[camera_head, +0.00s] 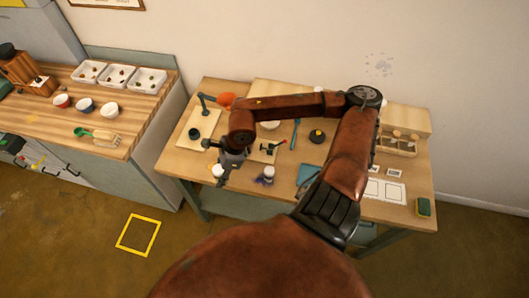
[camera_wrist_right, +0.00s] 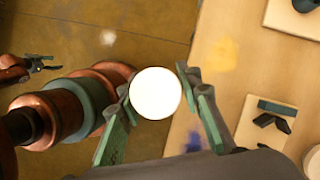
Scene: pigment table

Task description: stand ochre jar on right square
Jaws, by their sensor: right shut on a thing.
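My right gripper (camera_head: 222,172) is at the front left edge of the work table, pointing down. It is shut on a white-lidded jar (camera_head: 217,170), which I take to be the ochre jar. In the wrist view the round white lid (camera_wrist_right: 155,93) sits between the two green-grey fingers (camera_wrist_right: 158,105); the jar's body is hidden beneath it. Two white squares lie on the right of the table; the right square (camera_head: 394,191) is bare. My left gripper (camera_wrist_right: 44,65) shows small at the wrist view's left edge, its fingers apart and empty.
Another white-lidded jar (camera_head: 268,172) stands by a blue-purple stain. An ochre stain (camera_wrist_right: 222,52) marks the table. A dark round pot (camera_head: 317,136), blue cloth (camera_head: 307,175), wooden rack (camera_head: 398,146) and green-yellow sponge (camera_head: 423,207) stand farther right. My right arm crosses above the table.

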